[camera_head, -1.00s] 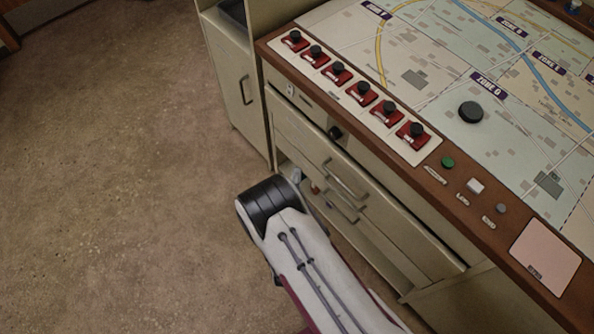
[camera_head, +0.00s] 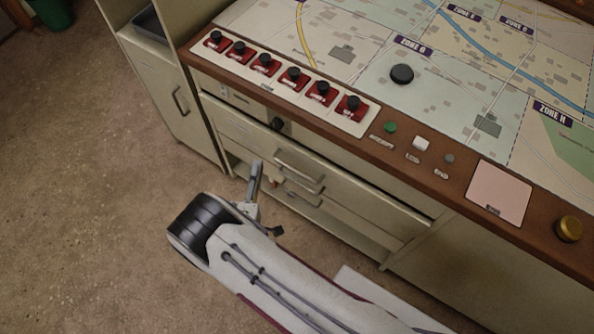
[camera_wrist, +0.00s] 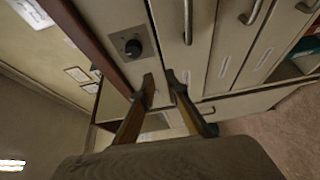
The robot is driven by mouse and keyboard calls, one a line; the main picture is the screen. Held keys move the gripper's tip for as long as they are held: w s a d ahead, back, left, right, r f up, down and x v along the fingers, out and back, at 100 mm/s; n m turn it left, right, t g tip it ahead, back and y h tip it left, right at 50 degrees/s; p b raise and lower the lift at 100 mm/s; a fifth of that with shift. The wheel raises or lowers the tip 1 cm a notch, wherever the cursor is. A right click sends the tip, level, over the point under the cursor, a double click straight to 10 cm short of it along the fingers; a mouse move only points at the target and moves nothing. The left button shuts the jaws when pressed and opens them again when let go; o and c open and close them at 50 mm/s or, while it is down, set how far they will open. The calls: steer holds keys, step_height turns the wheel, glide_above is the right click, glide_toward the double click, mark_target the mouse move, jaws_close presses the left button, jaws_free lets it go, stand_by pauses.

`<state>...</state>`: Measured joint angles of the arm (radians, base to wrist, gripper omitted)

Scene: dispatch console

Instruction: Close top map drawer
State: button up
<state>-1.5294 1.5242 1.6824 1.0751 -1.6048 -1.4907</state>
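The top map drawer (camera_head: 340,184) is a wide cream front with a bar handle (camera_head: 298,166), under the console's wooden edge. In the head view a dark gap runs along its top edge and it appears to stand out a little; how far is hard to tell. The drawer front also shows in the wrist view (camera_wrist: 180,50), turned on its side. My gripper (camera_wrist: 161,80) is open and empty, its fingertips a small gap apart, pointing at the cabinet front. In the head view my gripper (camera_head: 264,202) is low, left of the drawer handles. Contact with the drawer is not visible.
Lower drawers with handles (camera_head: 304,200) are below the top one. A black knob (camera_head: 277,124) sits on the panel above. The console top carries a map, red switches (camera_head: 294,77) and buttons. Open floor (camera_head: 90,200) lies to the left.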

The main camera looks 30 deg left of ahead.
mark_target(298, 172)
steer(key=w+d+f+m+h, duration=0.1)
steer(key=d+f+m+h, duration=0.3)
steer(key=d+h, duration=0.3)
steer(key=shift+d+f+m+g+h, duration=0.3)
steer(key=shift+d+m+h, duration=0.1)
steer(key=shift+d+m, duration=0.1)
steer(key=shift+w, duration=0.15)
steer(key=shift+x, duration=3.85)
steer(key=shift+a, duration=0.1)
jaws_close()
steer(key=shift+w, duration=0.1)
